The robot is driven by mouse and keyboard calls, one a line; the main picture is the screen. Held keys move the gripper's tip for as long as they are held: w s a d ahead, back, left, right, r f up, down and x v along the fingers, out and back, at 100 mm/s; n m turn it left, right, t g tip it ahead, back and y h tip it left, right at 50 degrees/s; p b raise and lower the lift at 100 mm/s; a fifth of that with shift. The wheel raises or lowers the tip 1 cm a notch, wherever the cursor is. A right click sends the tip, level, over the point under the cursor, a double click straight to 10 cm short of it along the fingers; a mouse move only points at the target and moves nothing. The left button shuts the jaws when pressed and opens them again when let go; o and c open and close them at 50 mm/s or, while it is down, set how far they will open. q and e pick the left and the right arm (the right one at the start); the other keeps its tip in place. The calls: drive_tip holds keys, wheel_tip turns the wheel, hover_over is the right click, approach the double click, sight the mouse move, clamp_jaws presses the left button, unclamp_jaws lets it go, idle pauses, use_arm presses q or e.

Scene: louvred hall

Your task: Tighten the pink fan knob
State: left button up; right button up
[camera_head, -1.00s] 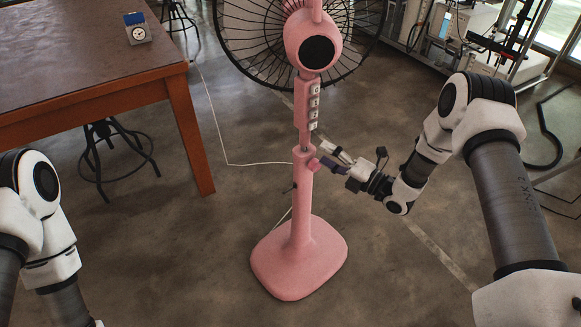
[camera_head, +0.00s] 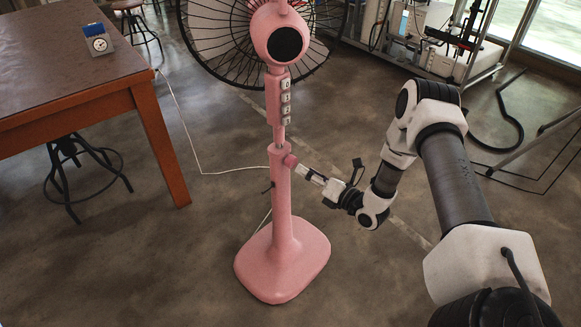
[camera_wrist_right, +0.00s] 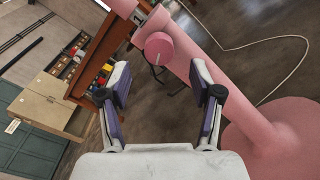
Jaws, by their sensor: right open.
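The pink fan (camera_head: 281,205) stands upright on its wide pink base. Its round pink knob (camera_head: 290,160) sticks out from the right side of the post, near the top of the thick lower tube. My right gripper (camera_head: 300,169) is just right of and slightly below the knob. In the right wrist view my right gripper (camera_wrist_right: 163,84) is open, with nothing between its purple-padded fingers. There the knob (camera_wrist_right: 159,46) faces the camera, ahead of the gap between the fingertips and apart from them. My left gripper is out of view.
A brown table (camera_head: 70,62) with a small dial device (camera_head: 97,40) on it stands left. A stool (camera_head: 75,175) is under it. A white cord (camera_head: 215,172) runs over the floor behind the fan. Equipment racks stand back right. The floor around the base is clear.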

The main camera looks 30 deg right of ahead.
sight(294, 164)
drive_tip(key=b+x, duration=0.2)
drive_tip(key=x, duration=0.2)
drive_tip(key=shift+s+f+b, duration=0.1)
drive_tip(key=shift+f+b, duration=0.1)
drive_tip(key=shift+b, duration=0.1)
drive_tip(key=shift+w+a+r, duration=0.1)
drive_tip(key=shift+w+r, duration=0.05)
drive_tip(key=shift+w, duration=0.2)
drive_tip(key=shift+w+a, duration=0.1)
drive_tip(key=shift+w, duration=0.3)
